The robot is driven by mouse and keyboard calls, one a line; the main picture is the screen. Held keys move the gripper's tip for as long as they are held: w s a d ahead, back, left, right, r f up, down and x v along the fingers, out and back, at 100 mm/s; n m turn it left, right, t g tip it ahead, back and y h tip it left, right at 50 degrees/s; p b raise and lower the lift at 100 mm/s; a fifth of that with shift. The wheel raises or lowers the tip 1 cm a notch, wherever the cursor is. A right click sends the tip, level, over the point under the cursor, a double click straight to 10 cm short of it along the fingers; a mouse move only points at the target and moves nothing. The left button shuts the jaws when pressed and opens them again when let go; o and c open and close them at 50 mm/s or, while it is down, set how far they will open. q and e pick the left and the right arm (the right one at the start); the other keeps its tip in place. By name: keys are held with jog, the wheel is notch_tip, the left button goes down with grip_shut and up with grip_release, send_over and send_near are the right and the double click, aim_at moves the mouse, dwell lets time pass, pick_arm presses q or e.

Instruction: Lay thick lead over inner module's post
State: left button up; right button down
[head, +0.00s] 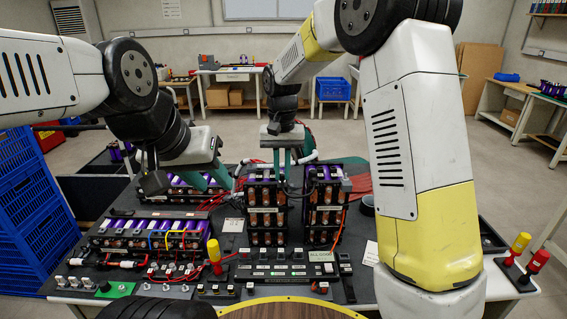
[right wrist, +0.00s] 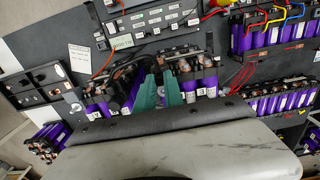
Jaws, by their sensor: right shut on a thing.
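Two upright battery modules with purple cells and copper bars stand side by side mid-table: a left one (head: 266,217) and a right one (head: 325,212). They also show in the right wrist view, around the fingertips. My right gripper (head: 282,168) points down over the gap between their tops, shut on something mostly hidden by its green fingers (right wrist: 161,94). A dark thick lead (head: 291,190) seems to run from there between the modules. Its ends and the post are not clear. My left gripper (head: 211,181) is left of the modules, its green fingers apart, with nothing visible between them.
A long low module row (head: 155,236) with coloured wires lies at the left. A switch panel (head: 275,271) lies in front of the upright modules. Red cables (head: 357,186) lie behind right. Yellow and red-handled tools (head: 520,243) stand at the right edge. Blue crates (head: 30,215) stand left.

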jog(key=shift+f, duration=0.6)
jog(key=shift+f, duration=0.25)
jog(key=c, duration=1.4)
grip_release()
jog(key=shift+o, duration=0.2)
jog(key=shift+r, duration=3.05)
